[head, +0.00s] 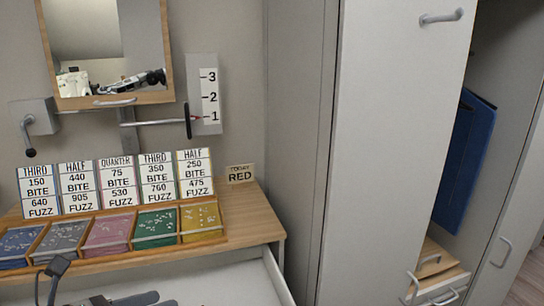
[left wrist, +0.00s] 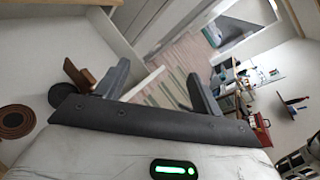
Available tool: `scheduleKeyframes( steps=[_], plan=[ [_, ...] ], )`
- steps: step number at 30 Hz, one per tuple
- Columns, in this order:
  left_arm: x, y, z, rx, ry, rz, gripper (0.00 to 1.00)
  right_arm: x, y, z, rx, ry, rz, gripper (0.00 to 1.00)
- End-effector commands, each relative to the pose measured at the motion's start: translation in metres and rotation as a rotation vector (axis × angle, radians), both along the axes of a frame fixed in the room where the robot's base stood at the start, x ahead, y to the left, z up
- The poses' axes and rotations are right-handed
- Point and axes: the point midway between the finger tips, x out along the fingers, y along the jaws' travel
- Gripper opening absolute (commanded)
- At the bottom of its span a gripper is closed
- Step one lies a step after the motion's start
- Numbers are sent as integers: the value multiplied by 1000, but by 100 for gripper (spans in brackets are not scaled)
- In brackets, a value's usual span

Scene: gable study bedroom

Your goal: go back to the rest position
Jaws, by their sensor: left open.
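My left gripper (left wrist: 158,78) shows in the left wrist view with its two dark fingers spread apart and nothing between them. Beyond the fingers are open space and the floor. I cannot make out fingertips there. My right gripper does not show in either view.
A wooden desk (head: 252,215) holds a tray of coloured compartments with several number cards behind. A wall mirror (head: 95,40) and a lever with a 1-2-3 scale (head: 209,97) are above. A tall wardrobe (head: 390,130) stands right.

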Motion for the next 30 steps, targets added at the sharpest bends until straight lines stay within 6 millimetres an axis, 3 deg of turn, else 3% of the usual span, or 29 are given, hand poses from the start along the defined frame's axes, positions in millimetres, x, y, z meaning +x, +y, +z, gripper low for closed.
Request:
scheduleKeyframes(
  steps=[5, 8, 12, 18, 24, 30],
  plan=[
    [19, 0, -5, -476, 230, 416, 67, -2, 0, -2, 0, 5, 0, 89],
    [18, 16, -28, -807, 442, 738, 67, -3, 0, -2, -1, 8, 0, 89],
    [-10, 36, -76, -1190, 734, 1165, 67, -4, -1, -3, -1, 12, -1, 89],
    [-61, 37, -125, -1481, 1006, 1580, 67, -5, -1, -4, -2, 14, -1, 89],
    [-110, 24, -152, -1640, 1196, 1892, 67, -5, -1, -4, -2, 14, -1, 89],
    [-153, 6, -167, -1731, 1344, 2158, 67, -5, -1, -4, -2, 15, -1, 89]
  ],
)
